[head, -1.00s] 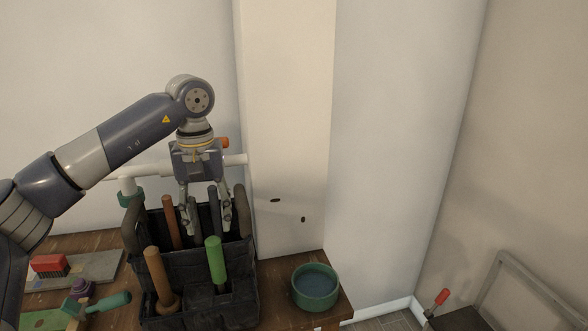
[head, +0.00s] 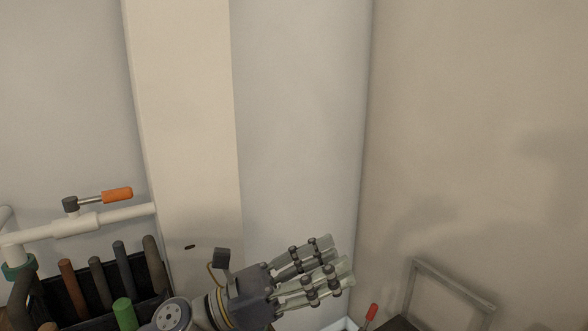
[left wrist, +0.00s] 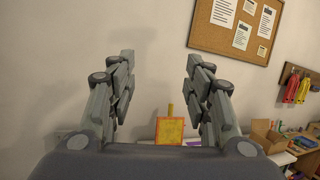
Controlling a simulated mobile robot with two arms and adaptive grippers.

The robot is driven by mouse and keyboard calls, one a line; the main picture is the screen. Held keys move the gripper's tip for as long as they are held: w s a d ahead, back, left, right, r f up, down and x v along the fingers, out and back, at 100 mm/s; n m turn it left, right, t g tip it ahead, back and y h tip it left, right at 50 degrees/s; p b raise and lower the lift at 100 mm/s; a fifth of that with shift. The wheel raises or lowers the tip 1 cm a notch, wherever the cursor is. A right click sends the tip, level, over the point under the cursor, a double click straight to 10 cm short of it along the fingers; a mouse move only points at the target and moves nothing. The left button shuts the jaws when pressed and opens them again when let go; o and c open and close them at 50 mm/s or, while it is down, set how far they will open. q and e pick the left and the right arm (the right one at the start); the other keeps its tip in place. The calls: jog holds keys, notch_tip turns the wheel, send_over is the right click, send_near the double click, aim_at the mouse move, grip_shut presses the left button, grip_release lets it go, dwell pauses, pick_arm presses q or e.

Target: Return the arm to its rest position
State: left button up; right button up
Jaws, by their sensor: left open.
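My left gripper (head: 338,268) is at the bottom middle of the head view, in front of the wall, with its fingers pointing right. In the left wrist view its two fingers (left wrist: 160,90) are spread apart, with nothing between them. My right gripper is in neither view.
A black tool caddy (head: 50,305) with several handles stands at the lower left, near a white pipe (head: 95,220) with an orange-handled valve (head: 117,194). A grey frame (head: 455,285) and a red-handled tool (head: 371,312) are at lower right. A corkboard (left wrist: 235,28) hangs on a wall.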

pick_arm(q)
jog(key=w+a+f+n+t+y, duration=0.3)
jog(key=a+n+t+y, duration=0.35)
jog(key=n, duration=0.65)
jog(key=w+a+f+n+t+y, duration=0.3)
jog(key=a+n+t+y, duration=0.2)
jog(key=n+t, duration=0.5)
jog(key=s+a+f+n+g+y, duration=0.3)
jog(key=a+f+n+g+y, duration=0.15)
jog(key=f+n, duration=0.5)
jog(key=s+a+f+n+g+y, duration=0.35)
jog(key=a+f+n, duration=0.25)
jog(key=f+n, duration=0.3)
jog(key=s+a+f+n+g+y, duration=0.1)
jog(key=s+a+f+n+g, duration=0.15)
jog(key=s+f+g, duration=0.6)
jog(key=s+a+f+n+g, duration=0.15)
jog(key=s+f+n, duration=0.35)
jog(key=s, duration=0.8)
notch_tip(320, 180, down, 28)
jog(key=s+m+g, duration=0.1)
jog(key=s+g, duration=0.1)
jog(key=s+a+f+g, duration=0.1)
jog(key=s+a+f, duration=0.1)
jog(key=s+f, duration=1.4)
jog(key=shift+s+a+f+m+b, duration=0.2)
jog(key=shift+s+m+b, duration=0.1)
jog(key=shift+s, duration=0.2)
jog(key=c, duration=0.3)
jog(key=shift+s, duration=0.15)
